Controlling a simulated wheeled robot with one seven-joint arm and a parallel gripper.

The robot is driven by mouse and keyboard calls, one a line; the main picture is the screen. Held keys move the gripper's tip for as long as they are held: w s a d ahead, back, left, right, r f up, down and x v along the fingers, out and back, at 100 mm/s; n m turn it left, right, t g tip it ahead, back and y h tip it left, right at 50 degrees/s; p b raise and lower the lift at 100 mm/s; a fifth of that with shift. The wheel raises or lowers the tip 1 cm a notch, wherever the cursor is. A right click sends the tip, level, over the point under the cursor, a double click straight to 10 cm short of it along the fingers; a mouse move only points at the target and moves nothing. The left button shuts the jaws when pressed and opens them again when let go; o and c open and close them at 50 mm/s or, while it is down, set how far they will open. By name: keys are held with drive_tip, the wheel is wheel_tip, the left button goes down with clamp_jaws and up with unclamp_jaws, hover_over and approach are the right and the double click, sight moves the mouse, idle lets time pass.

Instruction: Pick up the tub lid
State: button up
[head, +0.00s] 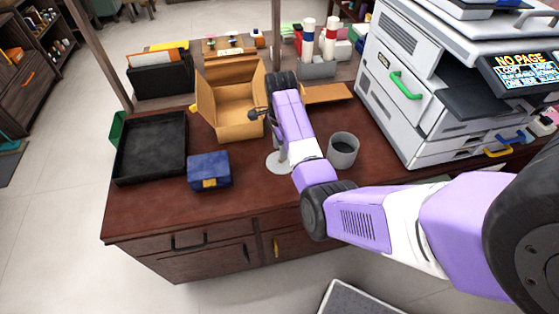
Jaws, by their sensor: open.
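A flat, round, light grey disc (275,167), which looks like the tub lid, lies on the brown desk, left of a grey open tub (343,151). My purple and white arm reaches in from the right and passes over the disc, hiding its right part. My gripper (281,152) points down just above the disc, partly behind my own arm. It is open. I cannot tell whether the fingers touch the lid.
A blue box (209,171) and a black tray (150,147) stand to the left. An open cardboard box (230,105) is behind. A large printer (405,85) fills the right. The front strip of the desk (160,212) is clear.

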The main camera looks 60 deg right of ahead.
drive_tip(key=shift+a+f, duration=0.1)
drive_tip(key=shift+f, duration=1.9)
clamp_jaws()
drive_tip(key=shift+r, duration=0.1)
wheel_tip(320, 180, up, 20)
drive_tip(key=p, duration=0.5)
